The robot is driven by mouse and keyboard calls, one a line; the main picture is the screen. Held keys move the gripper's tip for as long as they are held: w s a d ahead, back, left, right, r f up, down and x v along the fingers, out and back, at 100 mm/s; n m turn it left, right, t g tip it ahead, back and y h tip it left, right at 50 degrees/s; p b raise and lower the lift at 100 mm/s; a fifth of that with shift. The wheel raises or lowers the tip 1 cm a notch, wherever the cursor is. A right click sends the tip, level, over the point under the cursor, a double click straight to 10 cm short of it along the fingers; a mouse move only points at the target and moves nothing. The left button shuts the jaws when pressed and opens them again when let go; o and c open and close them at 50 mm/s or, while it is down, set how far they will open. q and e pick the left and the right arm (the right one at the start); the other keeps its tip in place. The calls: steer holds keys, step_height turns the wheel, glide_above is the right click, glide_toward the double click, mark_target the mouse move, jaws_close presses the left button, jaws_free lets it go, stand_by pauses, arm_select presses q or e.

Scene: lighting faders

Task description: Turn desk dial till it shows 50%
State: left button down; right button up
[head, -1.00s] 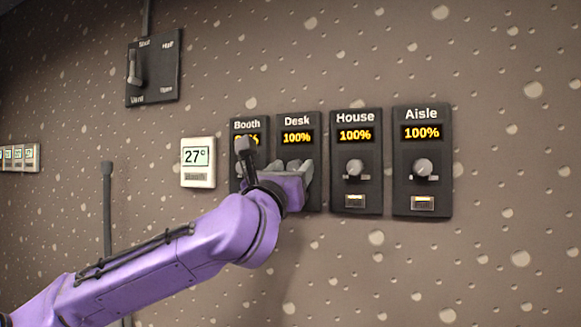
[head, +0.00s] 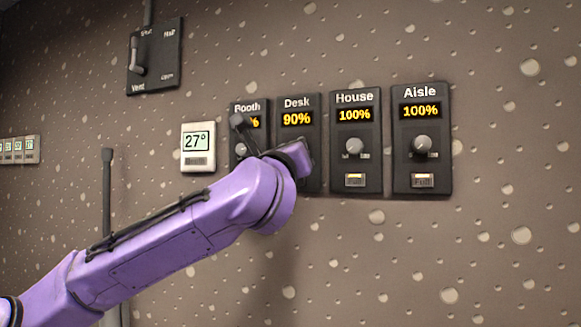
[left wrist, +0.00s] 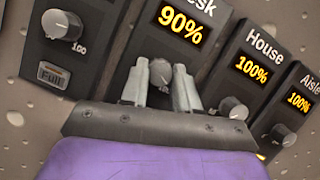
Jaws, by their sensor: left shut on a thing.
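The Desk panel (head: 297,105) is a black wall unit whose yellow display reads 90%. Its dial is hidden behind my left gripper in the head view. In the left wrist view the grey Desk dial (left wrist: 161,71) sits between the two fingers of my left gripper (left wrist: 162,84), which is shut on it. The Desk display (left wrist: 181,22) also reads 90% there, tilted in the picture. My right gripper is in neither view.
The Booth panel (head: 249,107) is just left, partly covered by my left wrist. The House panel (head: 354,99) and Aisle panel (head: 420,92) on the right both read 100%. A thermostat (head: 197,163) shows 27°. A black vent switch (head: 167,62) is at upper left.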

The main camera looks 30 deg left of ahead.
arm_select(q)
steer(key=shift+d+r+n+g+h+b, duration=0.15)
steer(key=shift+n+g+b, duration=0.9)
steer(key=shift+n, duration=3.05)
steer(key=shift+a+r+n+g+h+b, duration=0.15)
steer(key=shift+n+g+b, duration=0.25)
steer(key=shift+n+g, duration=2.45)
steer(key=shift+d+r+n+g+b, duration=0.15)
steer(key=shift+n+b, duration=0.6)
steer(key=shift+n, duration=4.6)
steer(key=c, duration=0.8)
jaws_free()
steer(key=shift+c, duration=0.2)
